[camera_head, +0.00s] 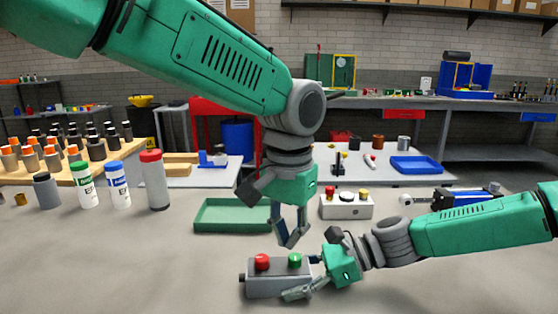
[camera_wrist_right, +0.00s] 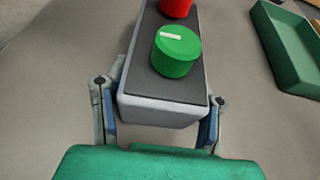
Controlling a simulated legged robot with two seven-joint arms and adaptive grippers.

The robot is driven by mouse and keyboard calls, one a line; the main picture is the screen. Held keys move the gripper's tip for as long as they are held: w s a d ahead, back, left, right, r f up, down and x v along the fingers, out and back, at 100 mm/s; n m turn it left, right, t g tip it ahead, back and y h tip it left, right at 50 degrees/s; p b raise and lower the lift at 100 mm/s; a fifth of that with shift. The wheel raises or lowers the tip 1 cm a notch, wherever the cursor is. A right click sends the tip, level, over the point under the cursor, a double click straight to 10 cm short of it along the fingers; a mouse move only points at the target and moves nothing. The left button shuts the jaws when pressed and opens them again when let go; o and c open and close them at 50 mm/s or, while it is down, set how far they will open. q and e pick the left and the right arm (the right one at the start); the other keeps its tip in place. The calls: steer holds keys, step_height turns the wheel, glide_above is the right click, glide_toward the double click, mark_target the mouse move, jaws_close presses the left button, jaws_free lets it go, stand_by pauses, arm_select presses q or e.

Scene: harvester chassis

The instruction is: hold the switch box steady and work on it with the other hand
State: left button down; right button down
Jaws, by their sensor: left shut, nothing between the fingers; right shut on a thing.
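The switch box (camera_head: 275,284) is a grey box with a red button (camera_head: 262,261) and a green knob (camera_head: 295,260) on top, lying on the grey table. In the right wrist view the box (camera_wrist_right: 160,109) shows its near end, with the green knob (camera_wrist_right: 176,51) close and the red one (camera_wrist_right: 175,7) beyond. My right gripper (camera_head: 305,278) is shut on its right end; its fingers (camera_wrist_right: 160,122) lie along both sides. My left gripper (camera_head: 291,243) points down above the green knob, shut and empty, and apart from the knob.
A green tray (camera_head: 231,229) lies behind the box. A white box with buttons (camera_head: 346,208) stands to its right. Bottles, including a red-capped one (camera_head: 154,181), stand at the left beside a wooden rack (camera_head: 97,170). The table's front left is clear.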

stand_by(0.3)
steer(key=c, duration=0.6)
jaws_free()
